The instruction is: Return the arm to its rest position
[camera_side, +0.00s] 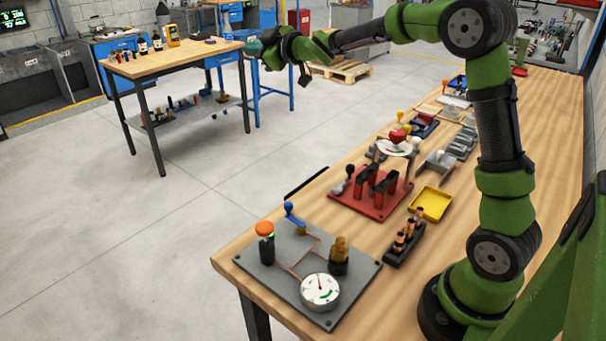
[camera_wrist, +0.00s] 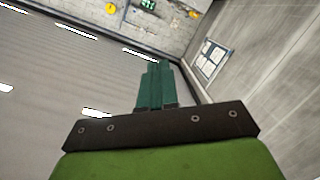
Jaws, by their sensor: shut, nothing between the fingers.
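My gripper (camera_side: 250,47) is at the far left end of my raised green arm, high above the floor and well clear of the bench. In the wrist view its teal fingers (camera_wrist: 154,72) are together with nothing between them. The arm reaches left from its base on the wooden bench. A grey plate (camera_side: 262,273) at the bench's near end carries thin copper tube (camera_side: 292,268), a round gauge (camera_side: 320,290), a blue-handled valve (camera_side: 291,213) and an orange-topped part (camera_side: 265,230). My gripper touches none of them.
On the bench stand a red fixture (camera_side: 378,208), a yellow tray (camera_side: 431,204), a black rack (camera_side: 405,243) and more fixtures behind. A second table (camera_side: 178,58) is beyond the gripper. The wrist view faces walls and ceiling lights, with no object near the fingertips.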

